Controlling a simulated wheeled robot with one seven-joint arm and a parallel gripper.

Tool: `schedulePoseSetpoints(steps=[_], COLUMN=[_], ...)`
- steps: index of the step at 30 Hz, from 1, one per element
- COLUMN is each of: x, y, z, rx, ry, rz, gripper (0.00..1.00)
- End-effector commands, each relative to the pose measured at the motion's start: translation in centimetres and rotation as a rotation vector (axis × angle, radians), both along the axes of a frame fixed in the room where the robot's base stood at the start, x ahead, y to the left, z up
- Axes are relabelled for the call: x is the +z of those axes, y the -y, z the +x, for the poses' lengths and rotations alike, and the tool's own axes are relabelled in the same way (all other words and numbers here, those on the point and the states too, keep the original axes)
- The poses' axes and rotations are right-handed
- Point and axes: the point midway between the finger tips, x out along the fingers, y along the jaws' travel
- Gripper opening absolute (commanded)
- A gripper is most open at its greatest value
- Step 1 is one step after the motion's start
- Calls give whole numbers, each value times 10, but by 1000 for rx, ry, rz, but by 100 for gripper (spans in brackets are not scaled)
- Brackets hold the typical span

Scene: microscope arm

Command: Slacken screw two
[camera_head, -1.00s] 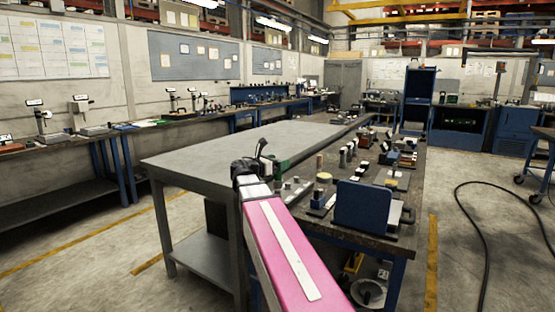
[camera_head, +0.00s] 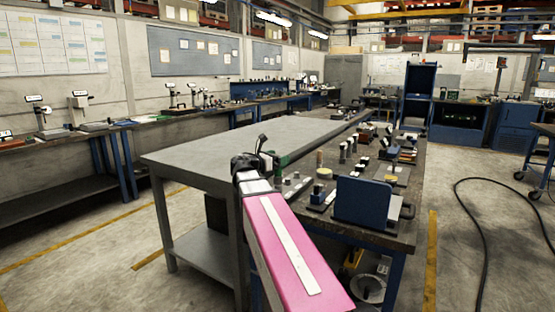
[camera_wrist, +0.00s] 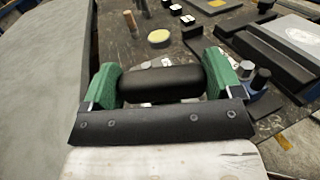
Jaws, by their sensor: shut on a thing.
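My gripper (camera_wrist: 162,85) has two green fingers, shut on a black rounded cylinder (camera_wrist: 160,84) that lies crosswise between them. The cylinder looks like a handle or knob; I cannot tell which. In the head view my gripper (camera_head: 282,161) is at the end of my pink arm, over the left edge of the cluttered dark workbench (camera_head: 428,165). The held cylinder is not clear there. Screw two cannot be picked out in either view. Whatever lies under the cylinder is hidden by it and by my gripper.
A plain grey table (camera_head: 215,150) stands along the left of the workbench.

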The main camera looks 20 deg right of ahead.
Motion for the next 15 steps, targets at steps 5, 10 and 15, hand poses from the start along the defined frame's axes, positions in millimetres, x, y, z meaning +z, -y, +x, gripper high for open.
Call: schedulePoseSetpoints(steps=[5,10,15], x=[-2,-5,-9], y=[0,0,0], z=[0,0,0], rx=[0,0,0], ry=[-1,-1,-1], rz=[-1,-1,-1], gripper=[42,42,42])
